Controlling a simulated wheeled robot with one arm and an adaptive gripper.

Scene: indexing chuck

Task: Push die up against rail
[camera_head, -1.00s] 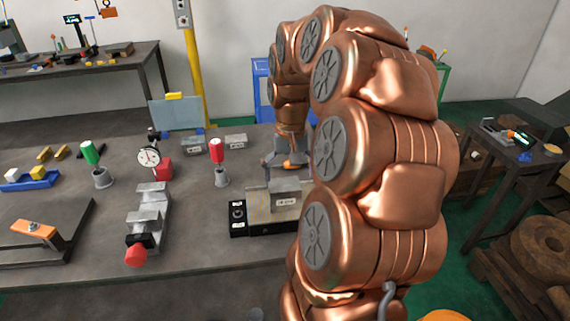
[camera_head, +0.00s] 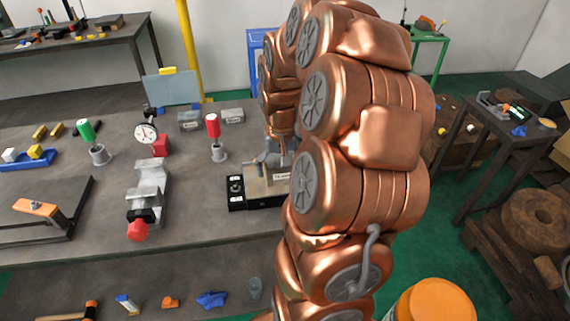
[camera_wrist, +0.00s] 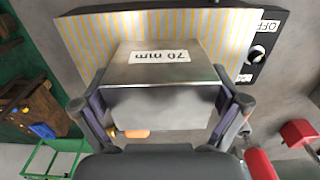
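The die is a grey metal block (camera_wrist: 160,85) marked 70 mm, standing on a yellow-and-white striped plate (camera_wrist: 85,45) in the wrist view. In the head view the die (camera_head: 280,176) is partly hidden by my arm. My gripper (camera_wrist: 162,105) has its fingers spread wide, one on each side of the die. Whether a pad touches it is hard to tell. In the head view my gripper (camera_head: 274,160) is down at the die, mostly covered by my arm. I cannot make out the rail clearly in either view.
A black switch box (camera_head: 236,192) forms the plate's left end. A red-handled tool (camera_head: 214,138) stands close by on the left, with a dial gauge (camera_head: 146,134) and a grey vise (camera_head: 148,190) farther left. Metal blocks (camera_head: 232,115) lie behind.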

